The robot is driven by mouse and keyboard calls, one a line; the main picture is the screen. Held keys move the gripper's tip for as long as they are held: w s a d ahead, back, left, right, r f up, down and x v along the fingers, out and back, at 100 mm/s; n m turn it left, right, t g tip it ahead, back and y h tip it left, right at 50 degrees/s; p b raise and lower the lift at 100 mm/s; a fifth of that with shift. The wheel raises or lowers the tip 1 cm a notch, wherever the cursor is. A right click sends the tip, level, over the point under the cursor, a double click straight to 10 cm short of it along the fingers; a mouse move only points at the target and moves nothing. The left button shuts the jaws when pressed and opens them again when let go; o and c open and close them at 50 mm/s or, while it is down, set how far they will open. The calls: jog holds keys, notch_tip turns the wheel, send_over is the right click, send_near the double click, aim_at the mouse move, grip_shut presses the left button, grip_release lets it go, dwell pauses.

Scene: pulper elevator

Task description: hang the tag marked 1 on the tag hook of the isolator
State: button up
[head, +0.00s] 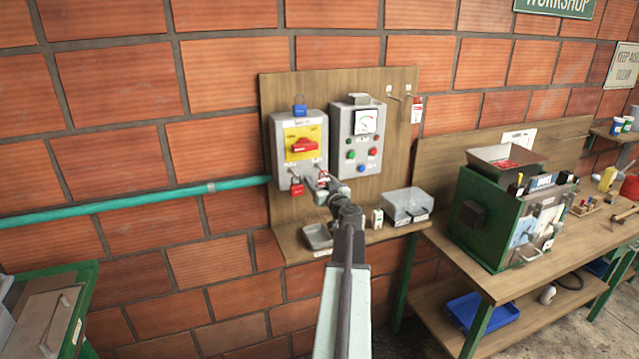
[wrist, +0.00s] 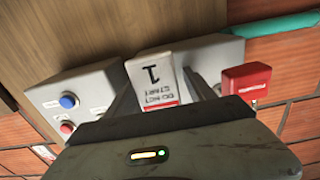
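The isolator (head: 282,135) is a grey box with a yellow panel and a red handle, on a wooden board. A red padlock (head: 296,186) hangs at its lower left; it also shows in the wrist view (wrist: 246,82). My gripper (head: 324,184) is in front of the isolator's lower right edge. It appears shut on the white and red tag marked 1 (wrist: 152,72), which shows upside down between the fingers in the wrist view. The tag (head: 323,175) is close to the isolator's underside. The tag hook is not clear; the tag and gripper cover that area.
A grey control box (head: 341,125) with a meter and buttons is right of the isolator. A blue padlock (head: 300,109) is above the isolator. Another tag (head: 417,110) hangs on a hook at right.

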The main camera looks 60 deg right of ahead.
jog(key=shift+s, duration=0.1)
jog(key=v, duration=0.7)
jog(key=shift+s+a, duration=0.2)
jog(key=shift+a, duration=0.1)
